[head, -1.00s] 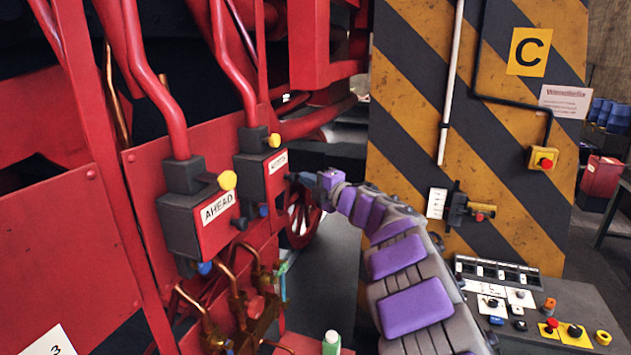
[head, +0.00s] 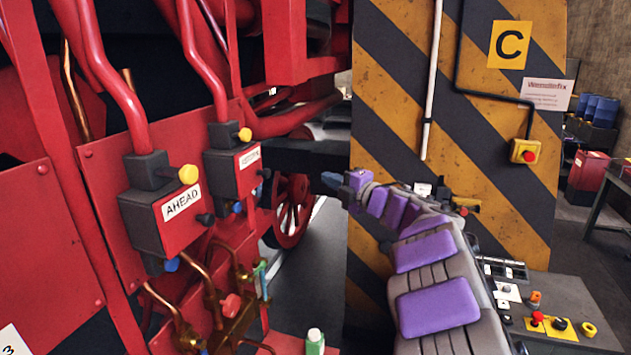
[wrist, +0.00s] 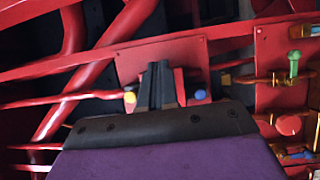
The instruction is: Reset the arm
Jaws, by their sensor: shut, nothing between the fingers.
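My purple and grey arm rises from the lower right of the head view. My gripper (head: 332,181) is at its far end, shut and empty, in the gap between the red machine and the striped pillar. It points left towards the box with the short label (head: 236,160) and is apart from it. In the wrist view my gripper (wrist: 158,72) shows dark closed fingers in front of a red panel, with a yellow knob (wrist: 130,97) to the left and a blue knob (wrist: 201,95) to the right.
The AHEAD box (head: 168,212) with its yellow knob sticks out at left. Copper pipes and valves (head: 225,300) lie below. The striped pillar (head: 395,95) stands right behind my arm. A control desk (head: 575,315) is at lower right. Open floor (head: 312,260) shows below my gripper.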

